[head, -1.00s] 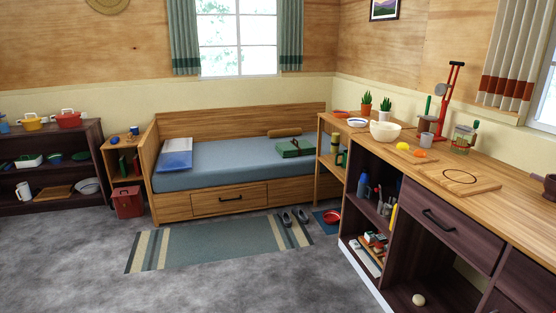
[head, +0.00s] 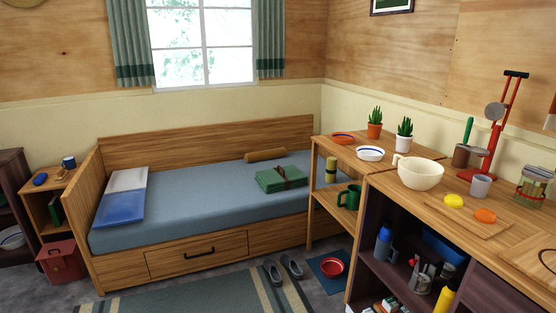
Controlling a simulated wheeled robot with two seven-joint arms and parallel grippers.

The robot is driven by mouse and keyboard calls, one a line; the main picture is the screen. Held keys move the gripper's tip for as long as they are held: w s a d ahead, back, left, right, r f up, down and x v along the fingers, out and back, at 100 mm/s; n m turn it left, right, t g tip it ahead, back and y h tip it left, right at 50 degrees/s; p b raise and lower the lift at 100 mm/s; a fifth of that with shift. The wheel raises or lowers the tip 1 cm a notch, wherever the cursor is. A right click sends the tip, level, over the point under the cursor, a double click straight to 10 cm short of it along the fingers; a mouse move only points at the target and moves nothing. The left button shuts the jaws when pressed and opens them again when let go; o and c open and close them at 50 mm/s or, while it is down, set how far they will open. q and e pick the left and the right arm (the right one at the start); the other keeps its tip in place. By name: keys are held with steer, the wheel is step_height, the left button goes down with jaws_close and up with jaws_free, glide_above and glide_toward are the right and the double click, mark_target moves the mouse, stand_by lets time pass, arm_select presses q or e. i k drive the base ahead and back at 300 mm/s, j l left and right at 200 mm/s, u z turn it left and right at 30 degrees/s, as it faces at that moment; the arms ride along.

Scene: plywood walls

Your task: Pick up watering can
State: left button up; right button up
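A dark green vessel with a looped handle (head: 349,197) stands on the lower shelf of a small wooden stand, right of the bed. It could be the watering can, but it is too small to be sure, and I cannot make out a spout. A yellow and dark cylinder (head: 331,170) stands just left of it. Neither of my grippers is in view, and nothing of my arms shows.
The wooden stand (head: 310,203) holds potted plants and dishes on top. A long counter (head: 395,188) with a cream bowl (head: 420,172) blocks the right. Shoes (head: 282,272), a red pet bowl (head: 332,267) and a striped rug (head: 190,300) lie on the floor. The bed (head: 215,190) fills the middle.

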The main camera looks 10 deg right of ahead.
mark_target(358, 195)
steer(key=i+j+z, duration=0.1)
steer(key=i+z, duration=0.25)
steer(key=i+j+z, duration=0.3)
steer(key=i, duration=0.15)
steer(key=i+j+z, duration=0.35)
steer(key=i+l, duration=0.05)
steer(key=l, duration=0.05)
